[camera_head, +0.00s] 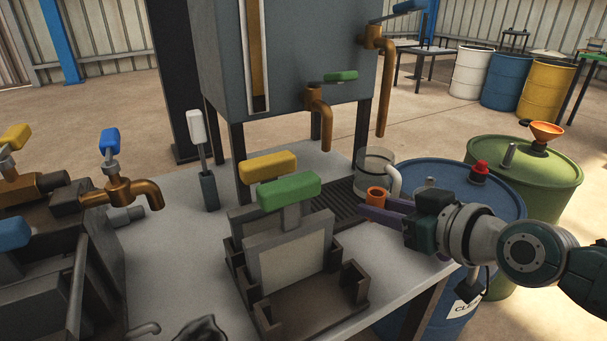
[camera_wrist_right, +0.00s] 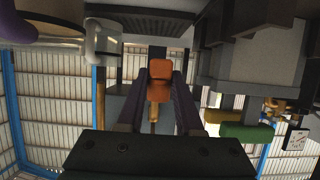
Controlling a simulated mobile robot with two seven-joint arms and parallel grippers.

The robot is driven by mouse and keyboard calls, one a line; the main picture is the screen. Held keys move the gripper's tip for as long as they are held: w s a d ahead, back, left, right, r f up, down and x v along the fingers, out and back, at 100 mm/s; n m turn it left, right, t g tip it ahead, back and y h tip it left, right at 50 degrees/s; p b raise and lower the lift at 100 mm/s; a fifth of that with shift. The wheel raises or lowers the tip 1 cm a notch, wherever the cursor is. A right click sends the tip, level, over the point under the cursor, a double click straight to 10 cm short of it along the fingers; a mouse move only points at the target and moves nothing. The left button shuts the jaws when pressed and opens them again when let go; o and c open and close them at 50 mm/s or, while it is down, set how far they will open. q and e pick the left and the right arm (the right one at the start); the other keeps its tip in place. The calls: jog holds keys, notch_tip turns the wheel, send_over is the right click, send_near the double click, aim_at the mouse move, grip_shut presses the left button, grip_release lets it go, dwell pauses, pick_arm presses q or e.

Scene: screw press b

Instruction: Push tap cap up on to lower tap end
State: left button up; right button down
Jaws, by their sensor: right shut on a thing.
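My right gripper (camera_head: 372,203) comes in from the right, its purple fingers shut on a small orange cap (camera_head: 376,196). The cap has a dark opening facing up. In the right wrist view the cap (camera_wrist_right: 159,78) sits between the two fingertips. The lower tap (camera_head: 320,105), brown with a green lever, comes out of the grey tank, and its spout points down. The spout end is up and to the left of the cap, apart from it. A higher brown tap (camera_head: 383,75) with a blue lever hangs to the right. My left gripper is not in view.
A clear mug (camera_head: 367,160) stands right behind the cap, by a dark drip grate (camera_head: 330,194). Presses with green and yellow handles (camera_head: 290,192) stand at the front. A blue drum (camera_head: 440,190) is beside the table. A white-handled lever (camera_head: 198,130) stands left.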

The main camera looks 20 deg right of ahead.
jog(key=w+b, duration=0.2)
jog(key=w, duration=0.1)
jog(key=w+b, duration=0.2)
jog(key=w, duration=0.2)
jog(key=w+f+b, duration=0.1)
jog(key=w+b, duration=0.2)
jog(key=w, duration=0.1)
jog(key=shift+a+f, duration=0.1)
jog(key=shift+a, duration=0.3)
jog(key=shift+w+a+b, duration=0.1)
jog(key=shift+w+b, duration=0.95)
jog(key=shift+w, duration=0.05)
jog(key=shift+w+r, duration=0.2)
jog(key=shift+w, duration=0.15)
jog(key=shift+r, duration=0.45)
jog(key=shift+r+p, duration=1.1)
jog(key=shift+p, duration=0.1)
jog(key=shift+r+p, duration=0.3)
jog(key=shift+r, duration=0.15)
jog(key=shift+c, duration=2.4)
grip_release()
jog(key=shift+f, duration=0.1)
